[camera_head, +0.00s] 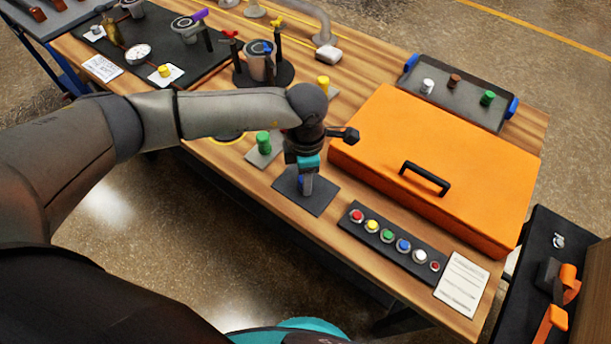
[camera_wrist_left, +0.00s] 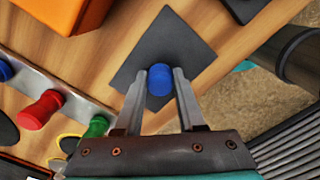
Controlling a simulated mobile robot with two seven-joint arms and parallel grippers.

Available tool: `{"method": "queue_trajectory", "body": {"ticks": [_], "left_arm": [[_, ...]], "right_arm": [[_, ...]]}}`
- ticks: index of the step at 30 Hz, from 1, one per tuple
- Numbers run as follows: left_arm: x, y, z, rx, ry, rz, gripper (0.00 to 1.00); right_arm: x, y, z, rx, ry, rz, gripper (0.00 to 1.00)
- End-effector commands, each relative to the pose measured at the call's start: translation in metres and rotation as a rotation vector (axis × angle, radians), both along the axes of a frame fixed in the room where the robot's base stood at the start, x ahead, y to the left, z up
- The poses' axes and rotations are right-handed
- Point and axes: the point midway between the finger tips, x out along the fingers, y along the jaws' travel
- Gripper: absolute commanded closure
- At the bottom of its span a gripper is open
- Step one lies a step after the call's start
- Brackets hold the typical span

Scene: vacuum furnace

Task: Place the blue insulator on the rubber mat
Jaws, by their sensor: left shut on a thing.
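The blue insulator (camera_wrist_left: 159,80) is a short blue cylinder between the two fingertips of my left gripper (camera_wrist_left: 160,85) in the left wrist view. The gripper is shut on it. The rubber mat (camera_wrist_left: 190,48) is the dark square behind it. In the head view, my left gripper (camera_head: 305,183) points down over the mat (camera_head: 318,201), near the table's front edge. A little blue (camera_head: 301,181) shows at its fingertips. I cannot tell whether the insulator touches the mat. My right gripper is not in view.
An orange case (camera_head: 440,160) stands right of the mat. A button panel (camera_head: 395,245) and a paper sheet (camera_head: 462,284) lie along the front edge. A green cylinder (camera_head: 263,143) stands on a small grey plate behind-left. A tray (camera_head: 460,94) with coloured cylinders is at the back right.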

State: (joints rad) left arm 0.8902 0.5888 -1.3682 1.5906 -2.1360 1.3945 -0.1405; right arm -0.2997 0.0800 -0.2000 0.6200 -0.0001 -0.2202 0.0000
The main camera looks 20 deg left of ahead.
Motion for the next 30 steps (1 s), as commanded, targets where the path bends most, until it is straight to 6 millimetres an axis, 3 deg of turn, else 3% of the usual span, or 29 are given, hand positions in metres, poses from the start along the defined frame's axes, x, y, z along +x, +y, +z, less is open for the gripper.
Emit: {"method": "queue_trajectory", "body": {"ticks": [4, 5, 12, 23, 30], "left_arm": [[0.0, 0.0, -0.004, 0.0, 0.0, 0.001, 1.0], [0.0, 0.0, -0.004, 0.0, 0.0, 0.001, 0.61], [0.0, 0.0, -0.003, 0.0, 0.0, 0.001, 0.34], [0.0, 0.0, 0.001, 0.0, 0.0, 0.001, 0.32], [0.001, 0.0, 0.045, -0.001, -0.004, 0.0, 0.32]], "right_arm": [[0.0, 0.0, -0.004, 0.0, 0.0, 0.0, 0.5], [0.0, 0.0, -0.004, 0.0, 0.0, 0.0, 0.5], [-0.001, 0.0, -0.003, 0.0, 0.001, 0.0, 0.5], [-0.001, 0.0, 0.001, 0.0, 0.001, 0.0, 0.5], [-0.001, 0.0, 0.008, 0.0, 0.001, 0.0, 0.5]]}}
